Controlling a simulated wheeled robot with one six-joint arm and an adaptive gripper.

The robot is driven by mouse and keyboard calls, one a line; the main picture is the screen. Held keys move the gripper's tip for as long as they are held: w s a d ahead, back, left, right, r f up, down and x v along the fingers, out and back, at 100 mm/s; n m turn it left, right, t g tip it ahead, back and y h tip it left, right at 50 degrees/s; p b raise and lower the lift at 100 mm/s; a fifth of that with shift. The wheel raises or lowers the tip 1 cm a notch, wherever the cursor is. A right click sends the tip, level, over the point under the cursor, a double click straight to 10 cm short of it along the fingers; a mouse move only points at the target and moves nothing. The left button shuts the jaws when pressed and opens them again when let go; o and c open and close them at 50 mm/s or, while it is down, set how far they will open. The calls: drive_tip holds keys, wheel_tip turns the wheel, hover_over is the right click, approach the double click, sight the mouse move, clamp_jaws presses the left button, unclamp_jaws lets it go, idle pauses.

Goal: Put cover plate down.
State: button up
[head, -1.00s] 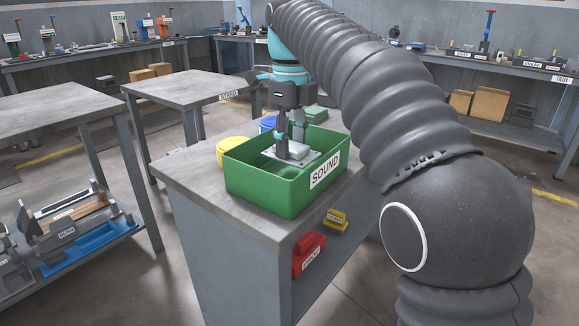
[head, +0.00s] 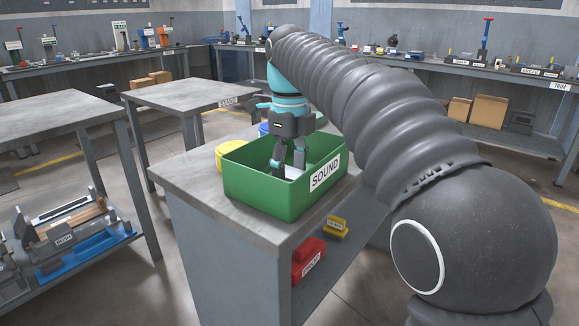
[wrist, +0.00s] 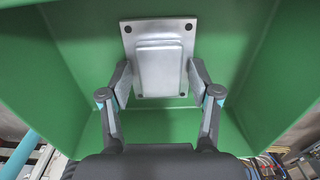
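The cover plate is a grey metal plate with corner holes and a raised middle. In the wrist view the cover plate (wrist: 160,65) sits between my two fingers, which meet its left and right edges. In the head view only a pale part of the cover plate (head: 293,173) shows inside the green bin labelled SOUND (head: 262,195). My gripper (head: 288,168) reaches down into this bin and is shut on the plate; the wrist view also shows my gripper (wrist: 159,80). Whether the plate touches the bin floor I cannot tell.
The bin stands on a grey bench (head: 185,185), with a yellow container (head: 229,152) and a blue one behind it. Red (head: 308,262) and yellow (head: 335,228) bins are on the lower shelf. A bare table labelled STAND (head: 185,93) is behind left.

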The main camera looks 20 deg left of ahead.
sight(292, 172)
wheel_tip(292, 172, up, 8)
drive_tip(key=p, duration=0.2)
drive_tip(key=shift+f+p, duration=0.25)
drive_tip(key=shift+p, duration=0.05)
drive_tip(key=shift+r, duration=0.15)
drive_tip(key=shift+d, duration=0.25)
drive_tip(key=s+d+f+n+t, duration=0.15)
drive_tip(key=s+d+n, duration=0.35)
drive_tip(key=d, duration=0.5)
drive_tip(key=s+d+f+n+t, duration=0.1)
drive_tip(key=s+d+f+n, duration=0.15)
drive_tip(key=d+n, duration=0.55)
drive_tip(key=s+d+f+n+t, duration=0.3)
drive_tip(key=s+d+f+n, duration=0.6)
drive_tip(key=s+d+f, duration=0.3)
wheel_tip(292, 172, down, 3)
drive_tip(key=shift+s+d+f, duration=0.1)
drive_tip(key=shift+s+d, duration=0.3)
drive_tip(key=shift+s, duration=0.65)
